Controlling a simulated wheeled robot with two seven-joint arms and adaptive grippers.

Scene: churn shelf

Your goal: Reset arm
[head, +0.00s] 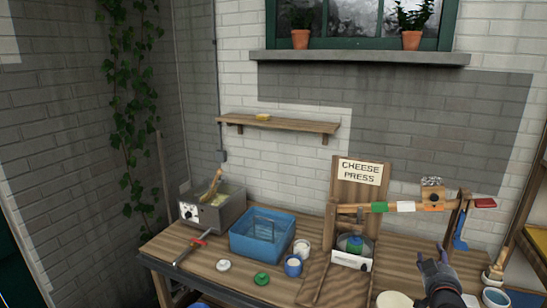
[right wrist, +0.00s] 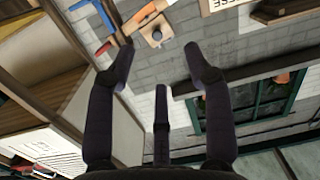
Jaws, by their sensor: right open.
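My right gripper (head: 437,268) is at the lower right of the head view, above the right part of the wooden bench. Its dark fingers are spread, with nothing between them in the right wrist view (right wrist: 155,72). The cheese press (head: 345,195) stands on the bench, left of the gripper. Its wooden lever arm (head: 450,203), with green, white and orange bands, runs roughly level to the right. A small wooden block (head: 432,195) with a grey top sits on the lever. The lever also shows upside down in the right wrist view (right wrist: 146,17). My left gripper is out of view.
A blue basket (head: 236,238), a grey heated vat (head: 203,213) and small jars (head: 293,265) stand on the bench (head: 205,265). A blue tool (head: 461,236) hangs below the lever's right end. A wall shelf (head: 300,124) holds a yellow item. A windowsill (head: 360,58) carries potted plants.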

